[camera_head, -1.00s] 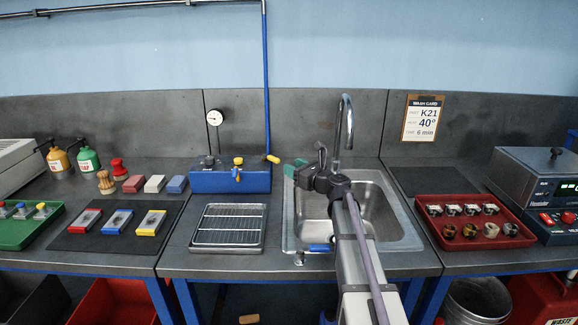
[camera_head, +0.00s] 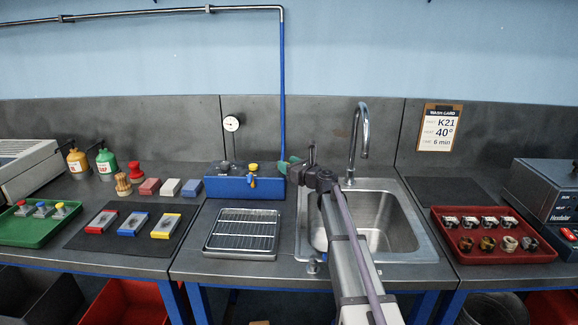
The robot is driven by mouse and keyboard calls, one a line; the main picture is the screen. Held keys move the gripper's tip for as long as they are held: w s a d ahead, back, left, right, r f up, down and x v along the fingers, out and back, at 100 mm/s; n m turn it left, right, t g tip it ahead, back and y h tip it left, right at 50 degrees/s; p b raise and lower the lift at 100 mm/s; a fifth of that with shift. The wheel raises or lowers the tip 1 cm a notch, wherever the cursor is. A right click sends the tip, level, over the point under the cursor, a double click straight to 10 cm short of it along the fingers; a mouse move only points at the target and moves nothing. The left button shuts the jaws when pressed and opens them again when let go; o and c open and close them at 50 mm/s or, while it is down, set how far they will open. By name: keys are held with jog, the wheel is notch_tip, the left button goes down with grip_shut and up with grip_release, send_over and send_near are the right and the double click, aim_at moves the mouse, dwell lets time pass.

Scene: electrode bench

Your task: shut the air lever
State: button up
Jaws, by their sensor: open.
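The blue box (camera_head: 235,188) stands at the back of the bench, behind the wire-rack tray. A blue pipe (camera_head: 283,100) comes down the wall to the box's right end.
The wire-rack tray (camera_head: 242,232) is in front of the box. A round gauge (camera_head: 231,124) stands behind the box. Coloured blocks and bottles stand to the left.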

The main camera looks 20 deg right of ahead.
jog(key=shift+c, duration=0.4)
grip_shut()
